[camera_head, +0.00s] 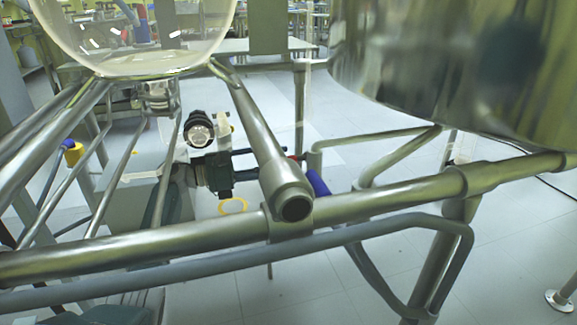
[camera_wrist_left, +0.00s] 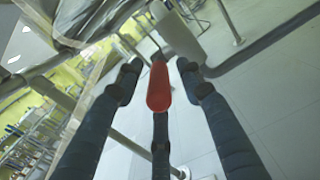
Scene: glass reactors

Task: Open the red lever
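The red lever (camera_wrist_left: 158,88) shows in the left wrist view, its broad end toward the camera. It lies between the spread fingers of my left gripper (camera_wrist_left: 158,68), with a gap visible on both sides. A third finger below points at the lever's near end; whether it touches is unclear. In the head view, my left gripper (camera_head: 278,152) is behind the slanted metal tube, which hides part of it. Only a small red piece of the lever (camera_head: 297,157) shows there, beside the tube. My right gripper is in neither view.
A metal pipe frame (camera_head: 380,203) crosses the foreground. A round glass vessel (camera_head: 140,35) is at upper left, and a large shiny vessel (camera_head: 460,70) at upper right. A blue handle (camera_head: 318,183) is close to the lever. Open tiled floor lies behind.

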